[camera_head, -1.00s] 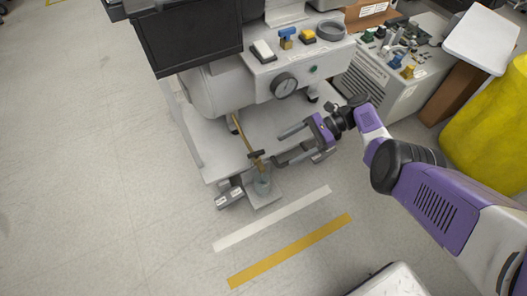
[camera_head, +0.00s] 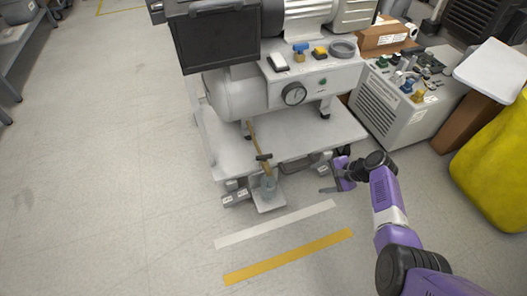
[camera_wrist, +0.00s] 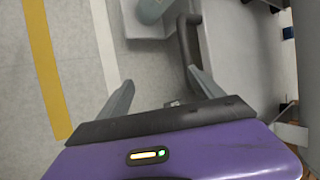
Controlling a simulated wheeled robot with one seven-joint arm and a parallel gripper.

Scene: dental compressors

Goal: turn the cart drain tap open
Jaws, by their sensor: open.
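The cart drain tap (camera_head: 264,157) is a small dark crosswise handle on a slanting brass pipe (camera_head: 255,138) at the cart's front edge. A clear jar (camera_head: 268,183) stands below it on a small plate. My gripper (camera_head: 325,181) is open and empty, low in front of the cart, to the right of the tap and apart from it. In the wrist view my two grey fingers (camera_wrist: 160,90) are spread with nothing between the tips. A dark bent bar (camera_wrist: 185,45) shows just beyond the right finger; I cannot tell whether it is the tap handle.
The cart's pale lower deck (camera_head: 290,138) lies behind my gripper. Grey blocks (camera_head: 236,195) sit left of the jar. White tape (camera_head: 275,224) and yellow tape (camera_head: 288,257) mark open floor in front. A grey cabinet (camera_head: 405,105) and a yellow bag (camera_head: 495,165) stand right.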

